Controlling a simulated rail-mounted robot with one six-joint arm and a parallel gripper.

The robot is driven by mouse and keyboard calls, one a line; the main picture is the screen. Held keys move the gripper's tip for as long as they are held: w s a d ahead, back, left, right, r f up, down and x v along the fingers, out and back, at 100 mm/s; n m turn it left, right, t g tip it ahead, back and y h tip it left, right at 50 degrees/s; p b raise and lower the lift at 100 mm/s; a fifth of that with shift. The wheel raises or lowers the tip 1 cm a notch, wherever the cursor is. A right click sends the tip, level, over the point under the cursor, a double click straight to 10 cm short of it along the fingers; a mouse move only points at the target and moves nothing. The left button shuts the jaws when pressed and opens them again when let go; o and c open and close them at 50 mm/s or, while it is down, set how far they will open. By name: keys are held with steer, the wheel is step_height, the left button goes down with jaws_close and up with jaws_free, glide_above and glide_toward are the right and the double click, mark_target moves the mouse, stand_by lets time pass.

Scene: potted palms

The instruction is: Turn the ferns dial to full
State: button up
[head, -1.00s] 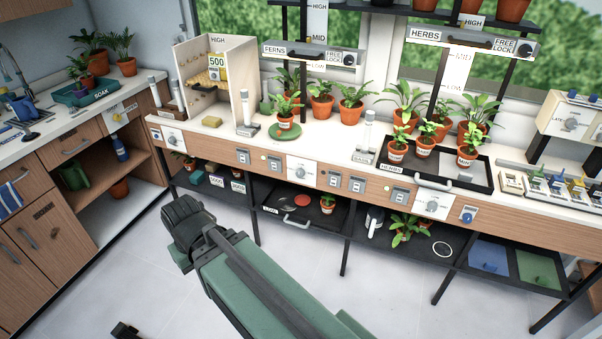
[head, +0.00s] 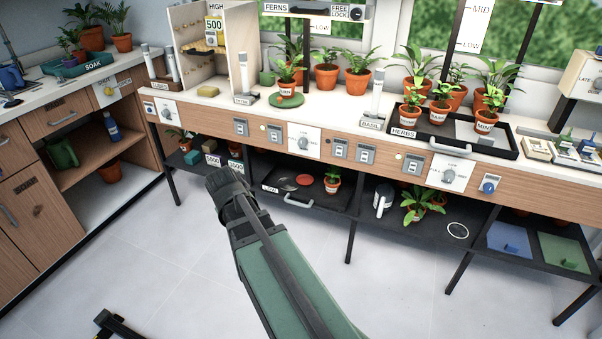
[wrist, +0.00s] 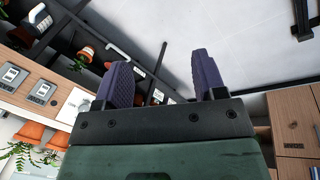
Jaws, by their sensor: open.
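The FERNS label (head: 275,7) is on the shelf rail above the middle of the bench. The bench front carries three white dial plates with grey knobs: a left dial (head: 168,112), a middle dial (head: 303,143) below the FERNS shelf, and a right dial (head: 449,175). Their lettering is too small to read, so I cannot tell which is the ferns dial. My gripper (head: 226,186) is in front of the bench, below and left of the middle dial, touching nothing. In the wrist view my gripper (wrist: 160,66) has its two purple fingers apart and empty.
Grey switches (head: 241,128) sit between the dials. A low black shelf (head: 350,217) under the bench holds pots and tools. Potted plants and a black HERBS tray (head: 455,146) stand on the bench top. The floor (head: 150,260) in front is mostly clear.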

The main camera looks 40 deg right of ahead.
steer(key=w+d+f+n+h+b, duration=0.1)
steer(key=w+d+f+h+b, duration=0.2)
steer(key=d+f+b, duration=0.35)
steer(key=w+d+f+n+h+b, duration=0.1)
steer(key=w+d+f+h+b, duration=0.2)
steer(key=d, duration=0.7)
steer(key=n+t+h+b, duration=0.6)
steer(key=n+t+h, duration=0.15)
steer(key=n, duration=1.35)
glide_toward(302, 144)
steer(key=x, duration=0.9)
steer(key=shift+w+d, duration=0.15)
steer(key=shift+w, duration=0.05)
steer(key=c, duration=0.9)
